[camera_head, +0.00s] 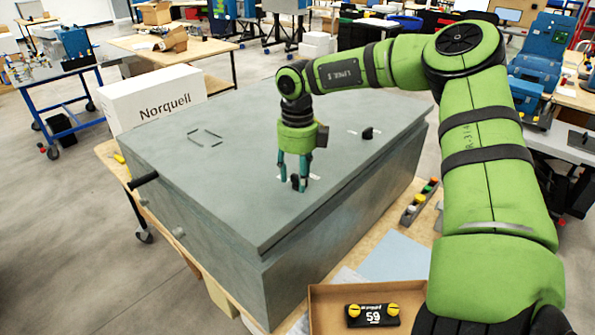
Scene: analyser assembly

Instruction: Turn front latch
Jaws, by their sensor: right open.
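The grey analyser box (215,165) stands on a wooden table with its flat lid shut. The front latch, a small black knob (295,182) with white marks beside it, sits on the lid near its front right edge. My right gripper (293,180) points straight down over this latch. Its teal fingers are open, one on each side of the knob. I cannot tell whether they touch it. A second black latch (368,132) with white marks is farther back on the lid. My left gripper is not in view.
A white Norquell box (155,98) stands behind the analyser at left. A black handle (143,180) sticks out from the analyser's left side. An open cardboard box (325,300) holding a black part with yellow knobs (372,314) lies at front right. The lid's left half is clear.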

